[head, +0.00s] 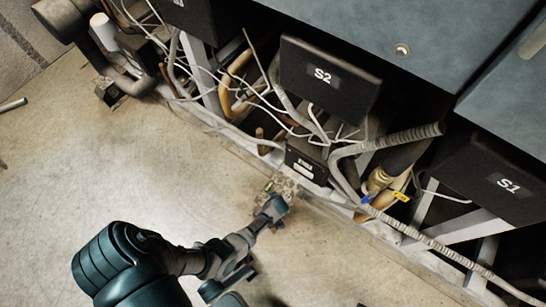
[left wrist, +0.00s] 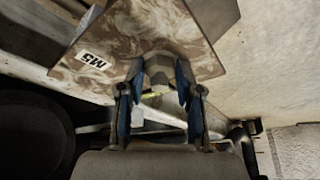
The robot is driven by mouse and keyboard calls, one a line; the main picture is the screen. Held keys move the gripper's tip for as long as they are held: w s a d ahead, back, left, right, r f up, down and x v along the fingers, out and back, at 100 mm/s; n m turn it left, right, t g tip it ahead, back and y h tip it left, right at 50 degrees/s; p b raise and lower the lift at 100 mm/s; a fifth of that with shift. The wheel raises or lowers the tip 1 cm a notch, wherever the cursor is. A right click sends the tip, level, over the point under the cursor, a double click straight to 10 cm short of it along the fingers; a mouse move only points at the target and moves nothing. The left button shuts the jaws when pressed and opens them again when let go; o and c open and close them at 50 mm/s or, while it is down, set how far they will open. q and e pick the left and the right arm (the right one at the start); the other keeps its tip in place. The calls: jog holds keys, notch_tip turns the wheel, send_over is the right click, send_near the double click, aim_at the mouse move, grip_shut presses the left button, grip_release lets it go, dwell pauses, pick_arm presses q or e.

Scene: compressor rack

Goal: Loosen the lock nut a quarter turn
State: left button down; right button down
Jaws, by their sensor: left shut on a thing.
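My left gripper (head: 272,208) reaches in from the lower left and meets a small mottled bracket (head: 284,186) at the front of the rack. In the left wrist view, the two blue-padded fingers of the left gripper (left wrist: 157,88) are shut on a small grey piece, apparently the lock nut (left wrist: 157,75). It sits against the mottled brown-and-white plate (left wrist: 130,40), which carries a white label that seems to read M5. The fingers stand on either side of the nut and hide its sides. The nut's exact turn cannot be told. My right gripper is not in view.
The rack's lower rail (head: 235,150) runs diagonally behind the gripper. Above it are black boxes marked S2 (head: 330,78) and S1 (head: 495,175), loose white wires and a braided hose (head: 430,240). The concrete floor (head: 110,165) at left is mostly clear.

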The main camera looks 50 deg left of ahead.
pick_arm(q)
jog(key=shift+w+a+r, duration=0.1)
jog(key=shift+w+r, duration=0.15)
jog(key=shift+w, duration=0.05)
jog(key=c, duration=1)
grip_release()
jog(key=shift+o, duration=1.2)
jog(key=shift+s+f, duration=0.1)
jog(key=shift+s, duration=0.05)
jog(key=v, duration=1.2)
jog(key=shift+f, duration=0.1)
